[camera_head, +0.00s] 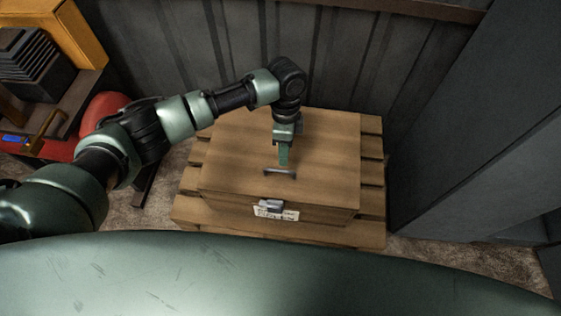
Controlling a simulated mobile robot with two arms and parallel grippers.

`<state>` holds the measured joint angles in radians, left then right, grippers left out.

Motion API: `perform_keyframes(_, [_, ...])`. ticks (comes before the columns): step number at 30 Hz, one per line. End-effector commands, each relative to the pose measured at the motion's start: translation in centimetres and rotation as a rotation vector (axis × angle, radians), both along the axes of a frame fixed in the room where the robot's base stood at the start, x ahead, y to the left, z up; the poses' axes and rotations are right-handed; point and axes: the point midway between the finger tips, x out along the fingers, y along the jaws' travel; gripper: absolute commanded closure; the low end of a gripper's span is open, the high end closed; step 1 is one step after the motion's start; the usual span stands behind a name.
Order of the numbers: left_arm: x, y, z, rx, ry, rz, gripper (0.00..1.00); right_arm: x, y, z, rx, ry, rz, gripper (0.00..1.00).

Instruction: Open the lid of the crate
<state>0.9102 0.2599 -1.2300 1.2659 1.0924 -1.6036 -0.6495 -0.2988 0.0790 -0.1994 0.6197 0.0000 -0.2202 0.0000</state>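A wooden crate (290,214) stands in the middle of the head view with its lid (325,155) closed flat on top. A small dark handle (281,173) sits on the lid. A metal latch (271,204) and a white label (288,214) show on the front side. My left arm reaches in from the left, and my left gripper (284,157) points down just above or at the handle. I cannot tell whether it touches the handle, or whether its fingers are open or shut. My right gripper is not in view.
The crate rests on a wooden pallet (372,235). A dark corrugated wall (340,55) is close behind, and a grey panel (470,150) stands to the right. A red object (100,110) and a bench with a dark finned block (35,62) are at the left.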

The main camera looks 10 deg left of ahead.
Motion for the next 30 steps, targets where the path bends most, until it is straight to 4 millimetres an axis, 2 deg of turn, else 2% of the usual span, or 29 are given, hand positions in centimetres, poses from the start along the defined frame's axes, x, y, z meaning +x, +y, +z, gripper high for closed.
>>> perform_keyframes(1, [0.6, 0.6, 0.4, 0.015, -0.001, -0.005, 0.68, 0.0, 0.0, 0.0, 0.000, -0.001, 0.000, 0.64])
perform_keyframes(5, [0.8, 1.0, 0.0, 0.024, 0.006, -0.011, 0.68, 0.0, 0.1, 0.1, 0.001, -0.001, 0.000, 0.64])
perform_keyframes(15, [-0.3, 0.9, -5.1, 0.023, 0.006, -0.010, 0.68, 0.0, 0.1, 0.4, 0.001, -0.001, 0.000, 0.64])
perform_keyframes(19, [-0.5, 0.9, -6.4, 0.023, 0.004, -0.009, 0.68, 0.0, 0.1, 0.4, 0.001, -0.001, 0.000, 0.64])
perform_keyframes(29, [-0.7, 0.9, -7.1, 0.021, 0.003, -0.010, 0.68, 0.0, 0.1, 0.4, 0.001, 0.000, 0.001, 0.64])
perform_keyframes(30, [-0.7, 0.9, -7.1, 0.021, 0.003, -0.010, 0.70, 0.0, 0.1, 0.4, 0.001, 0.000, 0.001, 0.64])
